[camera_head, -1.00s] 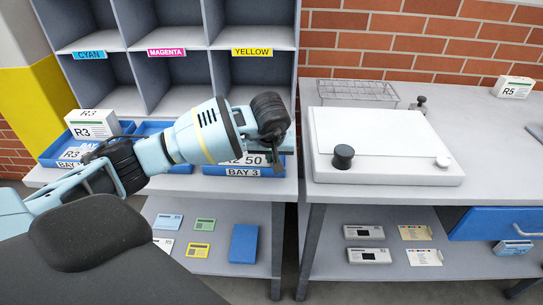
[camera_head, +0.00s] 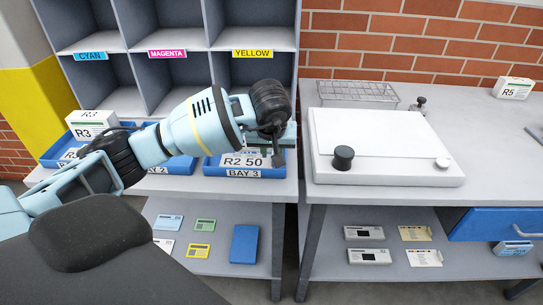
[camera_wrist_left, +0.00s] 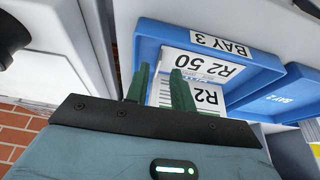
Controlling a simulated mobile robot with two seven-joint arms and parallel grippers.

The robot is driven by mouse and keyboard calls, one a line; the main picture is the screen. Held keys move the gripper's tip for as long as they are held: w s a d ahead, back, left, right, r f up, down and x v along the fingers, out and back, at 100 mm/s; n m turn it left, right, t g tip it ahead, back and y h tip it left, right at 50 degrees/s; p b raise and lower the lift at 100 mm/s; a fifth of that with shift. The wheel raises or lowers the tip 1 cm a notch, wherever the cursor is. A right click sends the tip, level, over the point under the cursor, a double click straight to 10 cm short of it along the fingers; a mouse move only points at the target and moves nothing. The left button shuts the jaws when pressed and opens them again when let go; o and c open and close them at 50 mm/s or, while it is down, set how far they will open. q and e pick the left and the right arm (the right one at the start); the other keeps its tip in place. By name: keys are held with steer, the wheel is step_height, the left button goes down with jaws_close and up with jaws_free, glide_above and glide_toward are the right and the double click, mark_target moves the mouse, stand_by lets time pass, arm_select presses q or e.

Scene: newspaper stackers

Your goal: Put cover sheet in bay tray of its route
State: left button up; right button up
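The white cover sheet marked R2 50 (camera_head: 243,161) lies in the blue Bay 3 tray (camera_head: 212,170), leaning toward its labelled front. The wrist view shows the sheet (camera_wrist_left: 205,65) upside down in the tray (camera_wrist_left: 150,40). A white item marked R2 (camera_wrist_left: 207,97) with printed lines shows behind my fingers, partly hidden. My left gripper (camera_head: 277,150) is over the right side of the Bay 3 tray. Its two green fingers (camera_wrist_left: 160,85) stand apart with a gap, and the sheet appears free of them. My right gripper is not in view.
The Bay 2 tray (camera_head: 182,166) is partly behind my left arm. An R3 box (camera_head: 92,118) stands at the left tray. Colour-labelled cubbies (camera_head: 170,75) rise behind. A flat white device (camera_head: 390,135) and an R5 box (camera_head: 513,88) sit on the right bench.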

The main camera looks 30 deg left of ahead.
arm_select(q)
steer(key=v, duration=0.8)
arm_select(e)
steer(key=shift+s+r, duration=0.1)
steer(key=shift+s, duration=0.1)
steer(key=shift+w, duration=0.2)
